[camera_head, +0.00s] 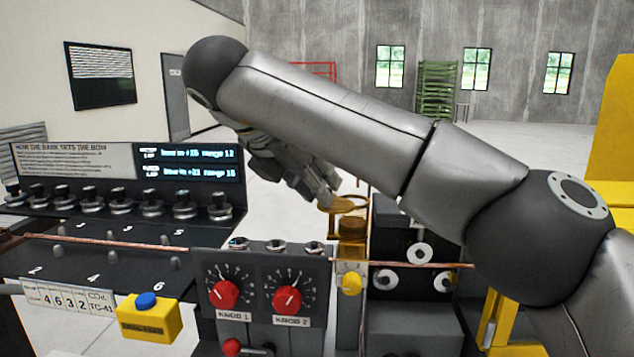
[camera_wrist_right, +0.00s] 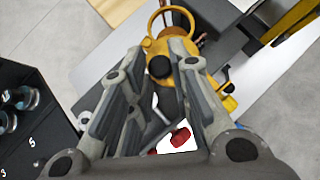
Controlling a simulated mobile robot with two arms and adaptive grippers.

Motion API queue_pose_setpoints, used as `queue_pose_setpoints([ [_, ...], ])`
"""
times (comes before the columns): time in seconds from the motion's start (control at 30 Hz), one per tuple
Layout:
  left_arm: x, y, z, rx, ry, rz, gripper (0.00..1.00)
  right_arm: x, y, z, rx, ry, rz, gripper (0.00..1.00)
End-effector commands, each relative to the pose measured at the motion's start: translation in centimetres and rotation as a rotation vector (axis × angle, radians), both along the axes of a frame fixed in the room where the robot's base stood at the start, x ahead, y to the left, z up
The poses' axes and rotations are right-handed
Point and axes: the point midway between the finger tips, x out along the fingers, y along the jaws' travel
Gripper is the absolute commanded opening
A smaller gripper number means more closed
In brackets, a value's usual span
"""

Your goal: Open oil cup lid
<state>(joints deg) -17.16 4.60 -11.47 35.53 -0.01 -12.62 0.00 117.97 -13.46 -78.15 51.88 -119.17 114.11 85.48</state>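The oil cup (camera_head: 352,230) is a small amber-brown cup on a yellow mount, right of the dial box in the head view. A yellow ring-shaped rim or lid (camera_head: 347,206) tops it; I cannot tell whether the lid is raised. In the right wrist view, the yellow ring (camera_wrist_right: 149,43) shows just beyond the fingertips. My right gripper (camera_head: 328,192) reaches down from upper left, close beside the ring; contact is unclear. In the right wrist view its fingers (camera_wrist_right: 158,55) are apart, with a black round knob (camera_wrist_right: 160,67) seen between them. My left gripper is not in view.
The dial box (camera_head: 259,290) with two red knobs stands left of the cup. A copper tube (camera_head: 110,240) runs across the bench. A yellow box with a blue button (camera_head: 147,302) sits front left. A black panel with several knobs (camera_head: 120,208) is behind.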

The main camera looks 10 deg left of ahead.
Motion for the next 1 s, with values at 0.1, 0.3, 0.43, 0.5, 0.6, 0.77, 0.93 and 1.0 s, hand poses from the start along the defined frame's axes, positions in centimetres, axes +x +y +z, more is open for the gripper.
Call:
queue_pose_setpoints([
  [0.1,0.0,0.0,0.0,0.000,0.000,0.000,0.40,0.0,0.0,0.0,-0.001,0.000,-0.001,0.36],
  [0.3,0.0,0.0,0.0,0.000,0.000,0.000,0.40,0.0,0.0,0.0,0.001,0.001,0.000,0.41],
  [0.43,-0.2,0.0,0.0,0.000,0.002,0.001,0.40,0.0,0.0,0.0,0.001,0.001,0.000,0.41],
  [0.5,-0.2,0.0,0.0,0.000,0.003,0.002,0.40,0.0,0.0,0.0,0.000,0.001,0.001,0.41],
  [0.6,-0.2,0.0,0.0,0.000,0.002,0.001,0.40,0.0,0.0,0.0,0.000,0.001,0.001,0.41],
  [0.77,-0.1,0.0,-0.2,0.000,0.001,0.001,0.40,0.0,-0.1,-0.1,0.001,0.000,0.013,0.41],
  [0.93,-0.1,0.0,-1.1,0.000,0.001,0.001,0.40,-0.1,-0.6,-0.3,0.003,0.001,0.087,0.41],
  [1.0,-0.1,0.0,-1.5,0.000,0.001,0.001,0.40,-0.2,-0.9,-0.3,0.003,0.001,0.136,0.41],
])
